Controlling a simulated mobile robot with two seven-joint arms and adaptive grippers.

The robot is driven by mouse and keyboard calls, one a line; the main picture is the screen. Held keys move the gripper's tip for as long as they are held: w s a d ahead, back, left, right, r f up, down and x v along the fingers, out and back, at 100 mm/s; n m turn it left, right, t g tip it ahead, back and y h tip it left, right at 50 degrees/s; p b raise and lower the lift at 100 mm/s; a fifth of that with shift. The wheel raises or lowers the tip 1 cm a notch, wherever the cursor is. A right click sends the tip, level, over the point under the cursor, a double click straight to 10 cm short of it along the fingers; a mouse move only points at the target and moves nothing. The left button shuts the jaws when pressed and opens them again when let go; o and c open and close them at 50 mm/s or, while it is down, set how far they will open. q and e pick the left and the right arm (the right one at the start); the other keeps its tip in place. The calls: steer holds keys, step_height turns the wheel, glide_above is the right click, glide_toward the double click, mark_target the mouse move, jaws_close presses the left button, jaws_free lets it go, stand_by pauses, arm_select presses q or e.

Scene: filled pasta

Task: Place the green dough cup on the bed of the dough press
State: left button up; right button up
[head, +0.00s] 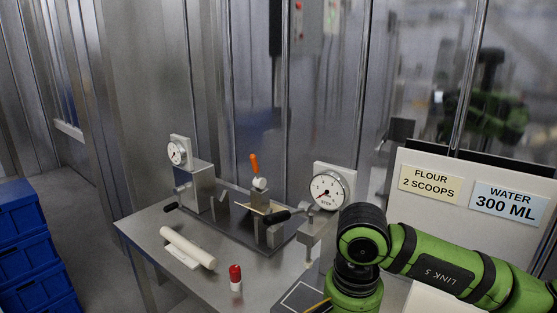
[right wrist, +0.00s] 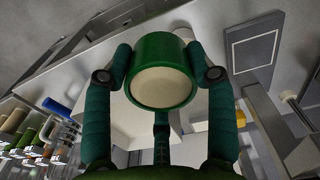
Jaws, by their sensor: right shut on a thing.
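The green dough cup (right wrist: 162,50), with a pale round face of dough showing, is held between the dark green fingers of my right gripper (right wrist: 160,76) in the right wrist view. The fingers touch it on both sides, and a third finger is below it. In the head view my right arm is at the lower right; its gripper and the cup are not visible there. A press-like metal machine (head: 262,226) with a plate base, black-gripped levers and an orange handle stands on the steel table. I cannot tell which part is the bed. My left gripper is not in view.
The steel table (head: 150,222) holds a white rolling pin (head: 188,248), a red-capped white bottle (head: 235,278) and two gauges, at left (head: 177,153) and right (head: 331,190). A board with flour and water labels (head: 430,184) stands right. Blue crates (head: 30,240) are stacked left.

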steer(key=s+a+f+n, duration=0.2)
steer(key=s+f+n, duration=0.25)
steer(key=n, duration=0.35)
steer(key=w+d+m, duration=0.1)
steer(key=d+m, duration=0.1)
steer(key=d, duration=0.7)
steer(key=shift+w+d, duration=0.25)
